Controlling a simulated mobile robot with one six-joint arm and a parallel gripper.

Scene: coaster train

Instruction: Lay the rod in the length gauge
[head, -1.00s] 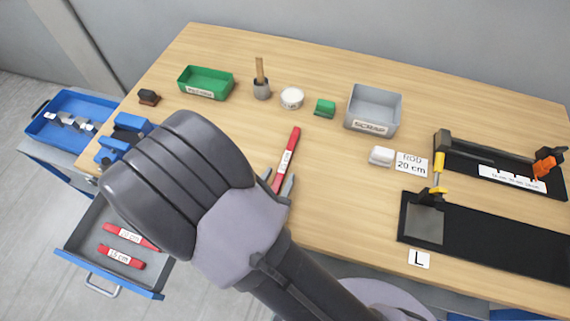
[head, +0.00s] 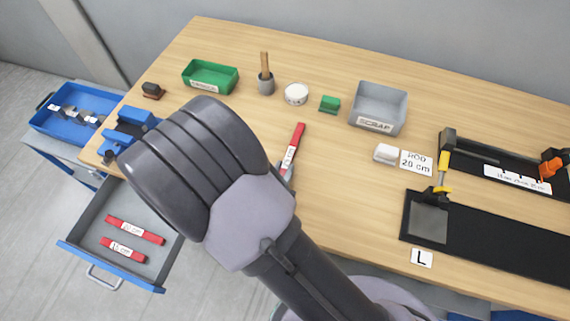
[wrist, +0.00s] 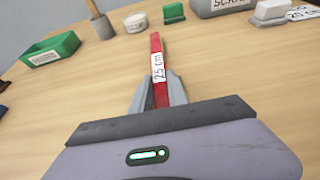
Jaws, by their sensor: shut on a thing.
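A red rod (head: 298,138) with a white label points away from me over the middle of the table. In the wrist view the rod (wrist: 155,45) lies between both fingers and its label reads 25 cm. My gripper (wrist: 158,88) is shut on its near part; in the head view my arm hides most of the gripper (head: 286,171). I cannot tell how far the rod is above the table. The length gauge (head: 460,165), a black fixture with a strip of length marks and an orange part (head: 552,165), stands at the right, apart from the rod.
A white card (head: 417,162) reads ROD 20 cm. A black board (head: 490,240) with a yellow-handled part lies in front of the gauge. A grey SCRAP bin (head: 378,105) and green tray (head: 210,76) stand behind. An open drawer (head: 95,225) at left holds two red rods.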

